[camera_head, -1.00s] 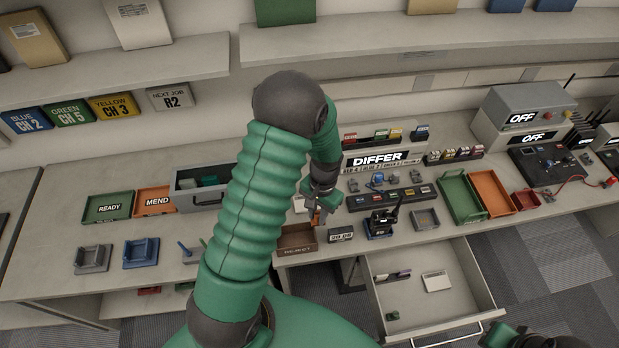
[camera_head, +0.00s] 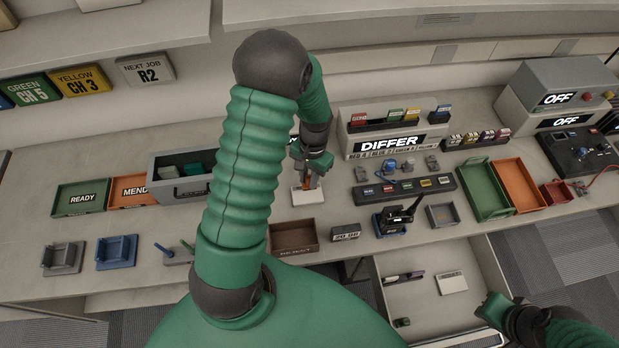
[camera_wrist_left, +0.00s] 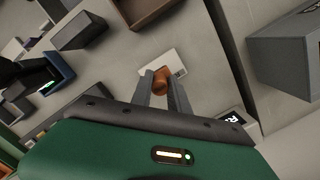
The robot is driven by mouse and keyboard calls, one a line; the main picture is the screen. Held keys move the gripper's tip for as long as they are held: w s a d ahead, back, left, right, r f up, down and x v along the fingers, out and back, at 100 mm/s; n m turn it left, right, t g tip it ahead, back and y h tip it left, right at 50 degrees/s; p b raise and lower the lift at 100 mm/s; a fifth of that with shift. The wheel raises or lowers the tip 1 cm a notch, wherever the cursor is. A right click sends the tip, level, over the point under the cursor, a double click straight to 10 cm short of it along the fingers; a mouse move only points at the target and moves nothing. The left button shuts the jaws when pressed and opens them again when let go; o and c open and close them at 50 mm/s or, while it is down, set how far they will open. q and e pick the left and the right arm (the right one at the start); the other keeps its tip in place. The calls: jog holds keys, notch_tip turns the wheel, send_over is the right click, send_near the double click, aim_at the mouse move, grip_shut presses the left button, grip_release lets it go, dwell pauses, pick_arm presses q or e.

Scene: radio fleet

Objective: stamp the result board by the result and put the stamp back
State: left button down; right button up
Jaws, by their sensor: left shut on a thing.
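My left gripper (camera_head: 308,180) is shut on the orange-brown stamp (camera_wrist_left: 161,80), which is gripped between both fingers in the left wrist view. The stamp is over or on a small white board (camera_head: 308,197) on the bench; I cannot tell whether it touches. The board also shows beyond the fingers in the left wrist view (camera_wrist_left: 170,62). The DIFFER display (camera_head: 390,144) stands to its right. The reject tray (camera_head: 294,238) lies just in front of the board. My right gripper (camera_head: 494,309) is at the lower right; its jaws are unclear.
A small numbered display (camera_head: 345,233) and a blue cradle with a black device (camera_head: 394,220) stand to the right. An open drawer (camera_head: 440,310) juts out in front.

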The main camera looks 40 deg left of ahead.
aim_at(307, 187)
pick_arm(q)
jog(key=shift+a+f, duration=0.15)
jog(key=shift+f, duration=0.2)
jog(key=f+b, duration=0.5)
jog(key=shift+a+f, duration=0.1)
jog(key=shift+a, duration=0.25)
jog(key=shift+d+f, duration=0.15)
jog(key=shift+w+d, duration=0.1)
jog(key=shift+d, duration=0.05)
jog(key=shift+a, duration=0.3)
jog(key=shift+d+f+b, duration=0.15)
jog(key=shift+d+b, duration=0.05)
jog(key=shift+b, duration=0.1)
jog(key=shift+a+f, duration=0.15)
jog(key=shift+f, duration=0.1)
dwell(0.8)
